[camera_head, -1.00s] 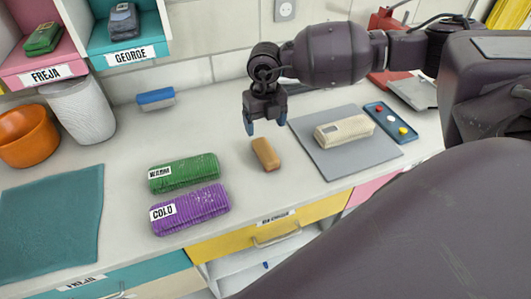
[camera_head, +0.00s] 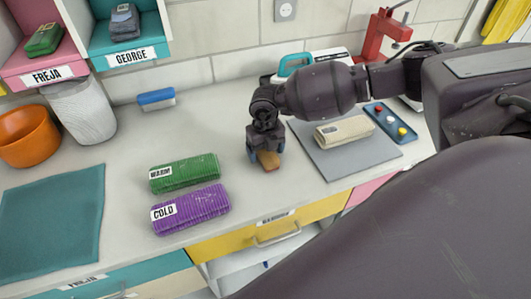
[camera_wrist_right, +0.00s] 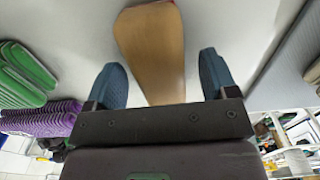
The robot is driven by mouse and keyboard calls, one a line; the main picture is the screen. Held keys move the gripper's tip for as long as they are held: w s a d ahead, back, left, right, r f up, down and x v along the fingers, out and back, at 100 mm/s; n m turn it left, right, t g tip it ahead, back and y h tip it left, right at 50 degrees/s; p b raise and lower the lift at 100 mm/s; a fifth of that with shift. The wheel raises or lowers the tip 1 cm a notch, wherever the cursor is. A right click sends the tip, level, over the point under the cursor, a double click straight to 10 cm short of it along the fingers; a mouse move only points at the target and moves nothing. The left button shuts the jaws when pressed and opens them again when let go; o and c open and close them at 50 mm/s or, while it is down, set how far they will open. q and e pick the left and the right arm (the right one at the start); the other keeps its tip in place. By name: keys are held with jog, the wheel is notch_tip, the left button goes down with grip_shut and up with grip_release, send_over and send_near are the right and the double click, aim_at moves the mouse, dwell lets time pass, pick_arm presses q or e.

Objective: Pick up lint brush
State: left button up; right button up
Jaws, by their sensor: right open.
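The lint brush (camera_head: 269,168) looks like the tan wooden piece lying on the counter in the middle of the head view, mostly covered by my right gripper (camera_head: 266,157). In the right wrist view the wooden piece (camera_wrist_right: 150,45) runs lengthwise between the two blue fingers of the right gripper (camera_wrist_right: 163,78). The fingers are open, one on each side, with a gap to the wood on both sides. Its underside is hidden. My left gripper is not in view.
Green (camera_head: 184,173) and purple (camera_head: 190,209) ribbed rolls lie to the left. A grey mat (camera_head: 345,165) with a beige bundle (camera_head: 343,131) lies to the right, beside a blue tray (camera_head: 383,118). A blue-and-white block (camera_head: 156,99) is near the wall.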

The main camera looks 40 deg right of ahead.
jog(key=shift+f, duration=0.1)
jog(key=shift+c, duration=0.2)
jog(key=c, duration=1)
notch_tip(320, 180, up, 20)
